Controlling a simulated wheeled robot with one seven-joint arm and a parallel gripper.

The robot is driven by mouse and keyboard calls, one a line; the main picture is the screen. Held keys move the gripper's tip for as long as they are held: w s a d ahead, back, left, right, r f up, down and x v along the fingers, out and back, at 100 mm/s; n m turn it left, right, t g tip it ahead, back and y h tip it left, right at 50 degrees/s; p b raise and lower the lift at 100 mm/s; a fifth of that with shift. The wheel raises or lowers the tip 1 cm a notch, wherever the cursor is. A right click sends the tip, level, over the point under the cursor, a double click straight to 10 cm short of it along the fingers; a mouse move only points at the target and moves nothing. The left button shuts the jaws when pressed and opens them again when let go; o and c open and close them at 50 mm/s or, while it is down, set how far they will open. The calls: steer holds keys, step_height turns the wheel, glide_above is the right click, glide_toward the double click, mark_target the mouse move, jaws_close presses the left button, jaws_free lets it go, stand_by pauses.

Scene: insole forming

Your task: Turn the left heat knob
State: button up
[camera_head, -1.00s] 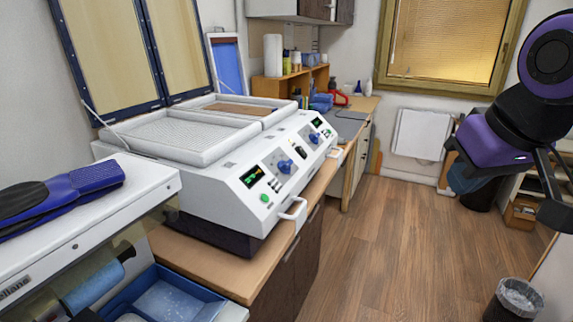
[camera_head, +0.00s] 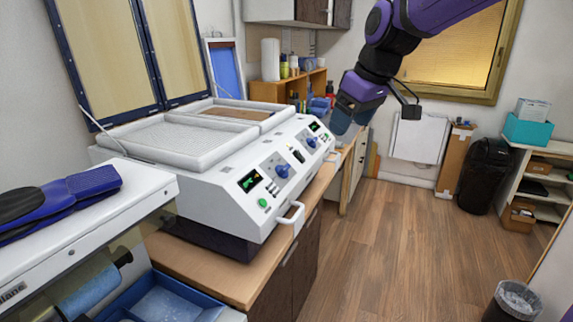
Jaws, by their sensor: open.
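The white forming machine (camera_head: 225,192) stands on a wooden counter, with knobs and displays on its sloped front panel. The left heat knob (camera_head: 282,170) is blue and sits beside the left green-lit display (camera_head: 249,180). A second blue knob (camera_head: 311,142) is farther back by the right display (camera_head: 314,126). My gripper (camera_head: 342,122) hangs in the air near the far right end of the machine, away from the left knob and pointing down. Its jaws are open, and their tips are hard to make out.
A white handle (camera_head: 293,213) juts from the machine's front. The raised framed lid (camera_head: 125,60) stands behind it. A blue tray (camera_head: 165,295) and a white unit (camera_head: 90,225) are in the near left. The wooden floor (camera_head: 385,250) in front is clear, with a waste bin (camera_head: 514,302) at right.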

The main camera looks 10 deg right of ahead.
mark_target(286, 166)
steer(key=w+a+f+n+y, duration=0.1)
steer(key=w+a+f+n, duration=0.2)
steer(key=w, duration=0.5)
steer(key=w+a+f+n+y, duration=0.1)
steer(key=w+a+f, duration=0.2)
steer(key=w+f, duration=0.35)
steer(key=shift+g, duration=0.5)
steer(key=x, duration=0.3)
steer(key=w+x, duration=0.1)
steer(key=x, duration=0.5)
steer(key=shift+w+a, duration=0.2)
steer(key=shift+w, duration=0.25)
steer(key=c, duration=0.9)
